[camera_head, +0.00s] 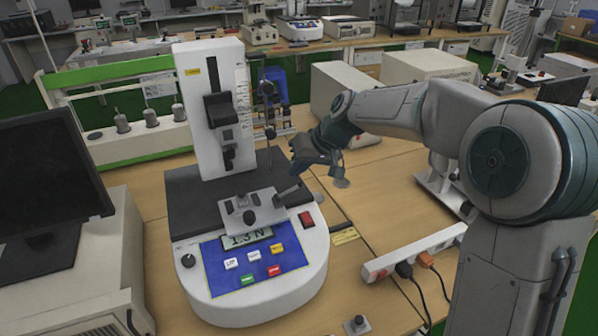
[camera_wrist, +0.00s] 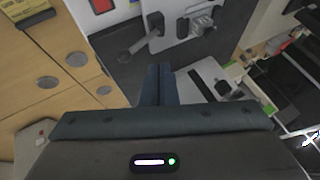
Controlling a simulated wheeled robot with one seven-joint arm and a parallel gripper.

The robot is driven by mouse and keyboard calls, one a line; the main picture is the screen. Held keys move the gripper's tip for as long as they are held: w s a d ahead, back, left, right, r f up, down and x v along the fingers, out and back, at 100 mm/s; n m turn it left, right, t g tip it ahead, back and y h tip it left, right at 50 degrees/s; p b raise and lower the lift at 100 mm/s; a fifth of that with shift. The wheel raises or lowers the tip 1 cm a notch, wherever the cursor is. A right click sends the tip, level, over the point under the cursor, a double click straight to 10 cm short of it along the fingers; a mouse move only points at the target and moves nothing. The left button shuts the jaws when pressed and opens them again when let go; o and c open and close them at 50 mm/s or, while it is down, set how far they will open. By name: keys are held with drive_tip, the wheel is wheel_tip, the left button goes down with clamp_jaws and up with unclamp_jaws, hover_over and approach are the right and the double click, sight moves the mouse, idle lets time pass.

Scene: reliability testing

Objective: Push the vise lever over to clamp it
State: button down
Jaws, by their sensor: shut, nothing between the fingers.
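The vise (camera_head: 252,212) is a small grey metal block with dark knobs on the black base plate of a white force tester (camera_head: 245,262). Its grey lever (camera_head: 288,193) sticks out from the vise's right side, toward the plate's right edge. In the wrist view the vise (camera_wrist: 187,22) is at the top, and the lever (camera_wrist: 136,47) angles down-left from it to a round end. My gripper (camera_head: 308,160) is above and slightly right of the lever, apparently apart from it. In the wrist view its dark fingers (camera_wrist: 158,72) are together and empty, just below the lever.
The tester's tall white column (camera_head: 215,105) stands behind the vise. A red switch (camera_head: 307,219) is on its front right. A power strip (camera_head: 415,252) lies to the right, a monitor (camera_head: 45,195) stands left, and beige boxes (camera_head: 345,95) stand behind my arm.

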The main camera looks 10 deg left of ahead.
drive_tip(key=d+r+b, duration=0.2)
drive_tip(key=d+r, duration=0.4)
drive_tip(key=d, duration=0.2)
drive_tip(key=shift+r, duration=0.35)
drive_tip(key=s+d+f+m+h, duration=0.3)
drive_tip(key=s+d, duration=0.6)
drive_tip(key=s, duration=0.4)
drive_tip(key=s+d+f+m+t+h, duration=0.1)
drive_tip(key=s+d+f+m+h, duration=0.1)
drive_tip(key=s+d+f, duration=0.4)
drive_tip(key=s+d+h, duration=0.1)
drive_tip(key=s+d, duration=0.3)
drive_tip(key=s, duration=0.3)
drive_tip(key=shift+s+d+f+m+h, duration=0.15)
drive_tip(key=shift+s+f+m+h, duration=0.15)
drive_tip(key=shift+s+m, duration=0.1)
